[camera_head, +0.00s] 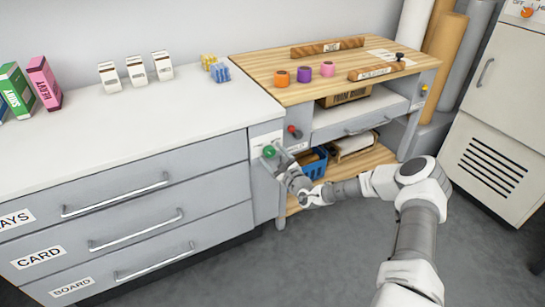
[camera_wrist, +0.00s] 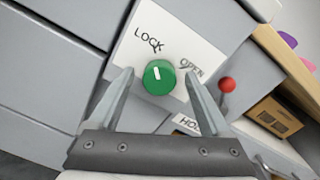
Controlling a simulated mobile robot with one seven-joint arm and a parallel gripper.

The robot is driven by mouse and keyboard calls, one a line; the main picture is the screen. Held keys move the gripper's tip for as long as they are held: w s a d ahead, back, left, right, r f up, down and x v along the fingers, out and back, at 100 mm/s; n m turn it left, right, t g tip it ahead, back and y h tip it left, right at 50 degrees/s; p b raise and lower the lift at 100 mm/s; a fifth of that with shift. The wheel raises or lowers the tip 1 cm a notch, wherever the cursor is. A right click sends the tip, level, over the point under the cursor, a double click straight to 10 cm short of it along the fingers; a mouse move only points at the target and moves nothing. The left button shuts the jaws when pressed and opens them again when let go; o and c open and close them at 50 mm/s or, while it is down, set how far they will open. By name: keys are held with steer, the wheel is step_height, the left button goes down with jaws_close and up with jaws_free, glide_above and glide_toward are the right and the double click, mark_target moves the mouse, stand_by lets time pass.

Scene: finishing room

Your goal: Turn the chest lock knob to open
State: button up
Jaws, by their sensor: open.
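The chest lock knob (camera_wrist: 159,77) is a round green dial with a white pointer mark. It sits on a white label plate (camera_wrist: 137,52) marked LOCK and OPEN. The mark points up toward the LOCK side. In the head view the green knob (camera_head: 269,151) shows at the right end of the grey drawer chest (camera_head: 130,196). My gripper (camera_wrist: 159,86) is open, with one finger on each side of the knob. Gaps show between the fingers and the knob, and I cannot tell how far the tips are from the panel. In the head view my gripper (camera_head: 279,157) is at the knob.
A red knob (camera_head: 294,131) is on the workbench (camera_head: 290,89) just right of the chest. A blue crate (camera_head: 314,164) is on the shelf below. A drawer handle (camera_head: 115,196) projects to the left. The grey floor in front is clear.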

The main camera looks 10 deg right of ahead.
steer(key=shift+c, duration=0.3)
jaws_close()
steer(key=shift+p, duration=0.3)
steer(key=m+p, duration=0.2)
steer(key=m, duration=0.1)
steer(key=shift+r, duration=0.2)
steer(key=m+p, duration=0.3)
steer(key=m, duration=0.2)
steer(key=shift+f, duration=0.2)
steer(key=m+p, duration=0.1)
steer(key=m, duration=0.5)
steer(key=shift+f+m+h+p, duration=0.15)
steer(key=shift+m+h+p, duration=0.2)
steer(key=shift+m, duration=1.85)
